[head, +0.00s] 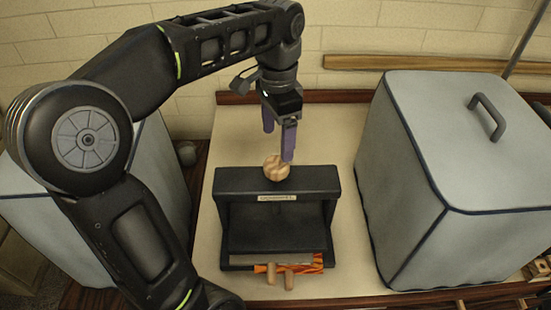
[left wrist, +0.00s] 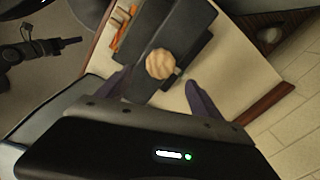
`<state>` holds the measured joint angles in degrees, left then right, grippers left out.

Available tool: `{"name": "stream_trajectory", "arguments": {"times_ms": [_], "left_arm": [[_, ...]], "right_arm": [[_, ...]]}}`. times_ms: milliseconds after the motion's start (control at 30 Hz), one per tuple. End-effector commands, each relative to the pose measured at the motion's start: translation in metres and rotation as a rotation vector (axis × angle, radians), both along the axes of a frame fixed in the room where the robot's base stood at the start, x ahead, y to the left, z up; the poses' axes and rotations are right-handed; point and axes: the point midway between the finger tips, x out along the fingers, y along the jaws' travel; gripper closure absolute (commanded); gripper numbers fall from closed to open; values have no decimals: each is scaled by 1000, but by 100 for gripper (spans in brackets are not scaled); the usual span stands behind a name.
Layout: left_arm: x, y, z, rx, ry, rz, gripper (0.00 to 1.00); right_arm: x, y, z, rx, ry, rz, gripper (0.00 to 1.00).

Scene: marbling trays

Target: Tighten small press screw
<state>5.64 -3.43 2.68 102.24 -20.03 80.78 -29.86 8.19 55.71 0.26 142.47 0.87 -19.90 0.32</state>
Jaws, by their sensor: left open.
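The small press is a black frame (head: 232,181) on the pale worktop, with a label on its top bar. A round wooden screw knob (head: 276,168) stands on top of the bar. In the left wrist view, the wooden knob (left wrist: 160,64) shows above the black press (left wrist: 184,22). My left gripper (head: 279,142) has purple fingers pointing down and is just above and behind the knob. In the left wrist view, the open fingers (left wrist: 160,95) lie to either side of and short of the knob; contact is not visible.
A large grey covered box (head: 410,150) with a handle stands close on the right. Another grey covered box (head: 160,170) is on the left, partly behind my arm. Orange-patterned material (head: 300,268) and wooden pegs lie at the press's front. The worktop (head: 345,128) is clear behind the press.

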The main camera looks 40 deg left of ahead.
Motion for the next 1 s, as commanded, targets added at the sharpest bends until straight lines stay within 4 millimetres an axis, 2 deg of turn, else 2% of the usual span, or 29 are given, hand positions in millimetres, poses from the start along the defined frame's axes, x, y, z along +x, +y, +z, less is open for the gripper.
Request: {"name": "stream_trajectory", "arguments": {"times_ms": [300,467,667,833,900,1000], "left_arm": [[0,0,0,0,0,-7,24],[0,0,-8,0,0,-6,24],[0,0,-32,0,0,-6,24],[0,0,-60,0,0,-5,24],[-1,0,-62,0,4,-5,24],[-1,0,-72,0,1,-5,24]], "right_arm": [[0,0,0,0,0,0,56],[0,1,-8,2,-2,1,56],[2,2,-30,7,-9,2,56],[5,4,-47,12,-19,4,56],[4,4,-39,12,-18,5,56],[4,4,-38,11,-18,5,56]]}}
